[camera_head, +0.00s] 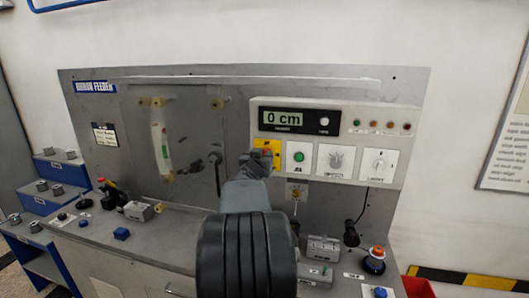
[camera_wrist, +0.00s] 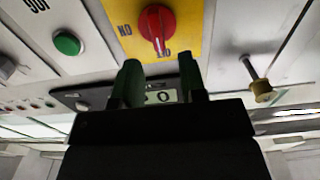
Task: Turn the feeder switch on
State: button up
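The feeder switch is a red rotary knob (camera_wrist: 157,22) on a yellow plate (camera_wrist: 190,28), seen upside down in the wrist view. Its ridge runs roughly up and down there, with its lower end by the OFF lettering; ON is lettered to the left. In the head view the yellow plate (camera_head: 268,146) shows just left of the green button, and my gripper (camera_head: 257,162) covers part of it. In the wrist view my gripper (camera_wrist: 160,72) has two dark green fingers apart with nothing between them. The fingertips are near the knob, apart from it in the picture.
A green button (camera_head: 299,157) and rotary dials (camera_head: 336,160) sit right of the plate. Above is a display (camera_head: 283,120) reading 0 cm. A rod with a yellowish end (camera_wrist: 262,90) stands out near the plate. The bench holds several small items, including a red-topped button (camera_head: 376,254).

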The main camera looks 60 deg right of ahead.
aim_at(265, 151)
jog(key=shift+x, duration=1.65)
grip_shut()
